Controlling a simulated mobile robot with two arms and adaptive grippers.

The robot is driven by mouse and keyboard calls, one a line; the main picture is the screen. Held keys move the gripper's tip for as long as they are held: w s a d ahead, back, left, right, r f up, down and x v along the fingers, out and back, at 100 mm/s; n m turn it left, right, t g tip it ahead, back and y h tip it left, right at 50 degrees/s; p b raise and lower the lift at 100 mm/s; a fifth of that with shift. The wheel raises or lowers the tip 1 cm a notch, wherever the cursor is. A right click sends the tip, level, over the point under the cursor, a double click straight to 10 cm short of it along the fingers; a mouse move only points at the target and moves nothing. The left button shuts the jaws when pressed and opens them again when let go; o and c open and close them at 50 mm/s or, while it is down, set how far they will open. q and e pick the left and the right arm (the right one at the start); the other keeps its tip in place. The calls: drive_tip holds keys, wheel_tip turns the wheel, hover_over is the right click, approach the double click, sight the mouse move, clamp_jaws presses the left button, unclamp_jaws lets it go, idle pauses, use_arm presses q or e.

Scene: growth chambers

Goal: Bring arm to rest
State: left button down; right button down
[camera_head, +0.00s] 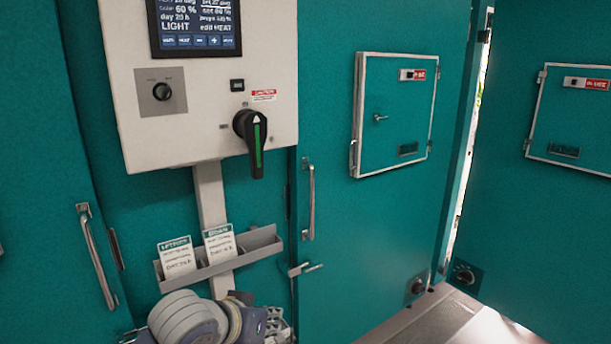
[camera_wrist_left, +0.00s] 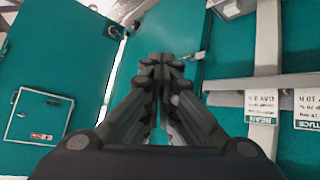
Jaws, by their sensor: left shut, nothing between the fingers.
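My left gripper (camera_wrist_left: 163,65) shows in the left wrist view with its two dark fingers together and nothing between them. Teal chamber doors and the card rack lie beyond it. In the head view, grey rounded parts of my own arm (camera_head: 190,318) show at the bottom, below the card rack; the fingers cannot be made out there. My right gripper is in neither view.
A white control box (camera_head: 205,125) with a screen and a black rotary handle (camera_head: 252,140) juts out above. Below it is a grey rack (camera_head: 255,245) with two cards. Door handles (camera_head: 309,200) stick out. A bright gap shows beside the right door (camera_head: 545,215).

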use_arm(q)
drive_tip(key=s+a+f+g+y, duration=0.1)
drive_tip(key=s+a+f, duration=0.2)
drive_tip(key=s+f, duration=0.4)
drive_tip(key=s+a+f+g+y, duration=0.1)
drive_tip(key=s+a+f, duration=0.1)
drive_tip(key=s+f, duration=0.55)
drive_tip(key=s+a+f+n+g+y, duration=0.1)
drive_tip(key=s+a+f+g, duration=0.1)
drive_tip(key=s+a+f, duration=0.4)
drive_tip(key=s+a+f+g+y, duration=0.1)
drive_tip(key=s+a+f, duration=0.2)
drive_tip(key=s, duration=0.6)
wheel_tip(320, 180, down, 26)
drive_tip(key=g, duration=0.1)
drive_tip(key=s+a+f+g+b, duration=0.1)
drive_tip(key=s+a+f, duration=0.2)
drive_tip(key=s+f, duration=1.4)
drive_tip(key=shift+s+f+g+y, duration=0.15)
drive_tip(key=shift+s+g+y, duration=0.15)
drive_tip(key=shift+s, duration=0.15)
idle(0.5)
